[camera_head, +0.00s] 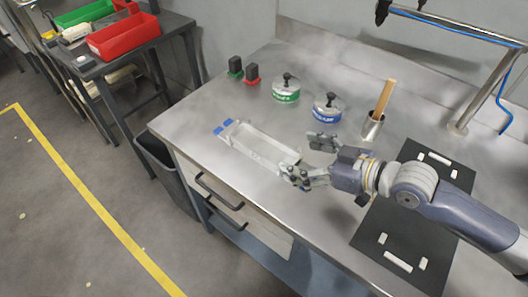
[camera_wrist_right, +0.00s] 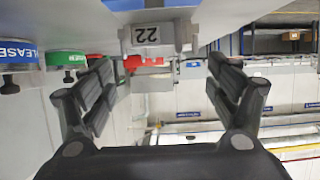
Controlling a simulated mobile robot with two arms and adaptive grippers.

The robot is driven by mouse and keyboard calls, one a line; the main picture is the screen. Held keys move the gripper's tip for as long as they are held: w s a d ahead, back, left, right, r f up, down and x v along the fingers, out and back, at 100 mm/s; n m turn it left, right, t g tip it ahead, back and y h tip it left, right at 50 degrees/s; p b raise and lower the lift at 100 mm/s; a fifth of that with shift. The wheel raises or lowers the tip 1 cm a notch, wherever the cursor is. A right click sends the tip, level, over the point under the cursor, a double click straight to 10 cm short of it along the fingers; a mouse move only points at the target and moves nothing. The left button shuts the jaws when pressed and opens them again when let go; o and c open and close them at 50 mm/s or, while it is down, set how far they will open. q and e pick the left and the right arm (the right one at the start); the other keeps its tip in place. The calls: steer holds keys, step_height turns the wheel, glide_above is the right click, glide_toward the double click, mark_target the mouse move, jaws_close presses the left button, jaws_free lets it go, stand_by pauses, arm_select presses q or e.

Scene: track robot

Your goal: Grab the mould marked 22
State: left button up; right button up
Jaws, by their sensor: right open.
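The mould (camera_head: 258,146), a long pale metal tray with blue pieces at its far left end, lies on the metal workbench. In the right wrist view its end plate (camera_wrist_right: 147,36) shows the number 22, upside down, at the top middle. My right gripper (camera_head: 305,160) is open at the near right end of the mould, with nothing between its fingers. In the right wrist view the two fingers (camera_wrist_right: 160,82) are spread wide, with the marked end ahead between them. Contact cannot be told. My left gripper is not in view.
A green-labelled tin (camera_head: 286,90), a blue-labelled tin (camera_head: 328,108) and a metal cup (camera_head: 372,127) with a wooden handle stand behind. A black mat (camera_head: 410,215) with white pieces lies beneath my right arm.

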mark_target(271, 155)
steer(key=p+x, duration=0.1)
steer(key=x, duration=0.8)
steer(key=shift+w+a+f, duration=0.15)
steer(key=shift+w+a, duration=0.05)
steer(key=shift+a, duration=0.15)
steer(key=shift+d, duration=0.1)
steer(key=c, duration=1.5)
steer(key=shift+r, duration=0.25)
steer(key=c, duration=0.4)
